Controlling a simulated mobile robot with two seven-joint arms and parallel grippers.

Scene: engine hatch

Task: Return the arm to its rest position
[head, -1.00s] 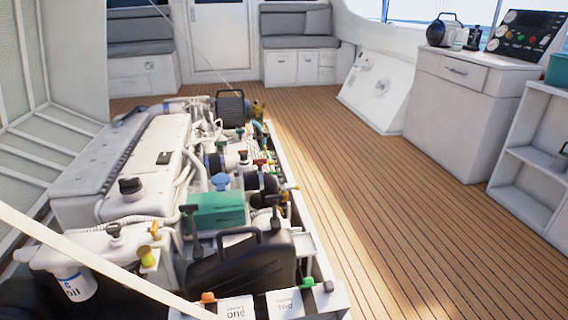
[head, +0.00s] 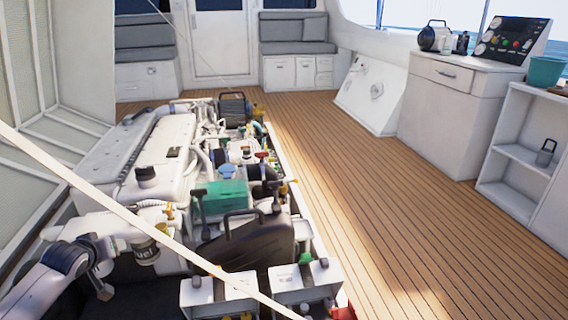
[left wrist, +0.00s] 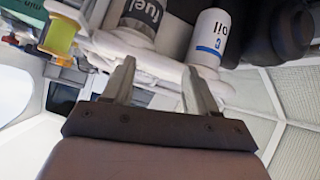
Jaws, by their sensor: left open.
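My left arm (head: 50,270) comes in at the lower left of the head view, beside the near end of the engine. In the left wrist view my left gripper (left wrist: 160,85) has its two fingers spread apart with nothing between them. A canister marked "fuel" (left wrist: 140,17) and a white canister marked "oil" (left wrist: 210,38) are beyond the fingertips. The fuel canister (head: 145,252) also shows in the head view just right of my arm; the oil canister is not visible there. My right gripper is not in view.
The engine (head: 160,150) fills the open hatch, with a green box (head: 222,195) and a black jug (head: 245,245) on its right side. Two white bins (head: 215,297) stand in front. The plank floor (head: 400,220) to the right is clear. A pale line crosses the near left.

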